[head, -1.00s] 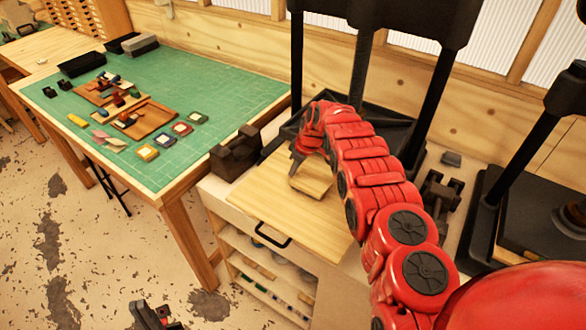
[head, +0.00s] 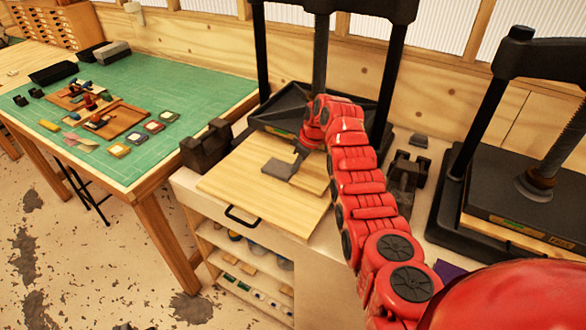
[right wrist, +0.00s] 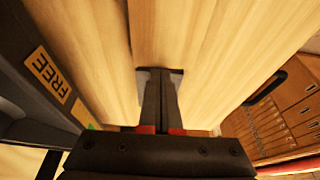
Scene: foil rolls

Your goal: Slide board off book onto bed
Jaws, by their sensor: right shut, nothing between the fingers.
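I cannot make out a separate book.
The press's black posts (head: 261,50) rise behind my right arm. Dark blocks stand at the left (head: 207,147) and right (head: 408,172) of the wooden surface. A second press (head: 510,190) is at the right. A green-topped table (head: 180,88) is at the left.

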